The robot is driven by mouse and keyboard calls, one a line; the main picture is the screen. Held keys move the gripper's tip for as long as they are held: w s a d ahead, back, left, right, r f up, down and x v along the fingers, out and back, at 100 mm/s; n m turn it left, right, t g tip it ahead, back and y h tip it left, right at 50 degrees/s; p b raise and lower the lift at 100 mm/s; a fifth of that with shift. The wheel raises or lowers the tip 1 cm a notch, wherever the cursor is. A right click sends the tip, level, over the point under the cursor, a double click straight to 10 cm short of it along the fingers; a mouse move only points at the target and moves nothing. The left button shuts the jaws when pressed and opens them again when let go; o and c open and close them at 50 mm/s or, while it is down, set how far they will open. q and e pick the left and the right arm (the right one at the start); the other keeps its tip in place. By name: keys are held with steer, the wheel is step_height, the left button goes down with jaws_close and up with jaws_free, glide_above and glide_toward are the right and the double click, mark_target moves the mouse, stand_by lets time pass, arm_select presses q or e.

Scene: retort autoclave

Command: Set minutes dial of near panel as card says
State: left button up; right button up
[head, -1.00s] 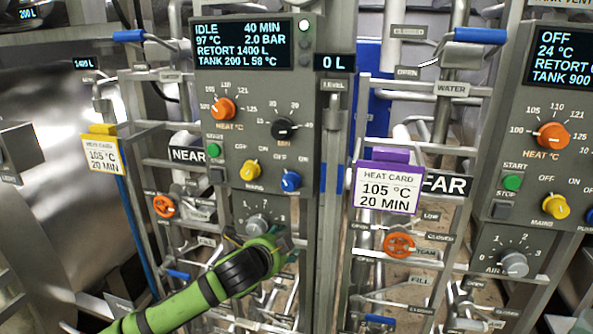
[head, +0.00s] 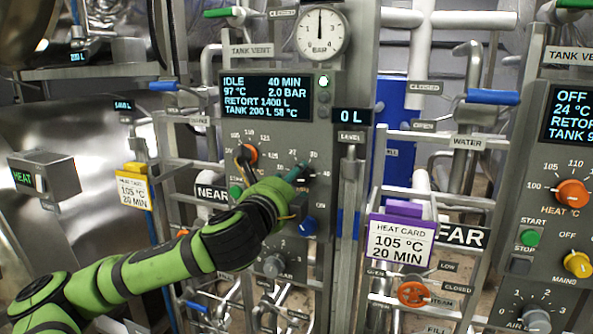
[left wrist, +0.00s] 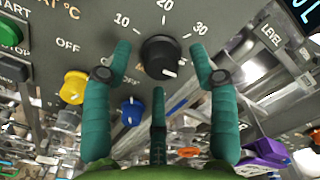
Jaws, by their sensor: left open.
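The near panel (head: 235,140) display (head: 266,98) reads IDLE, 40 MIN, 97 °C, 2.0 BAR. The black minutes dial (left wrist: 160,57) shows in the left wrist view, its white mark toward the lower right, past the 30. In the head view my left gripper (head: 300,174) covers most of this dial. The gripper is open, with green fingers to the left and right of the dial and a third below it; contact cannot be told. A yellow-topped heat card (head: 133,190) left of the panel reads 105 °C, 20 MIN. My right gripper is not in view.
The orange heat dial (head: 250,152) is just left of my gripper. A blue knob (head: 308,225) and a yellow knob (left wrist: 74,88) are below the minutes dial. A purple-topped card (head: 401,241) by the FAR sign (head: 461,236) also reads 105 °C, 20 MIN.

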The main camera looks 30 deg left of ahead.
arm_select(q)
steer(key=shift+p+x, duration=0.4)
steer(key=shift+x, duration=0.7)
steer(key=shift+w+a, duration=0.1)
steer(key=shift+w, duration=0.1)
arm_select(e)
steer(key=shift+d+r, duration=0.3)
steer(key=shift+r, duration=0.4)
arm_select(q)
steer(key=c, duration=1.1)
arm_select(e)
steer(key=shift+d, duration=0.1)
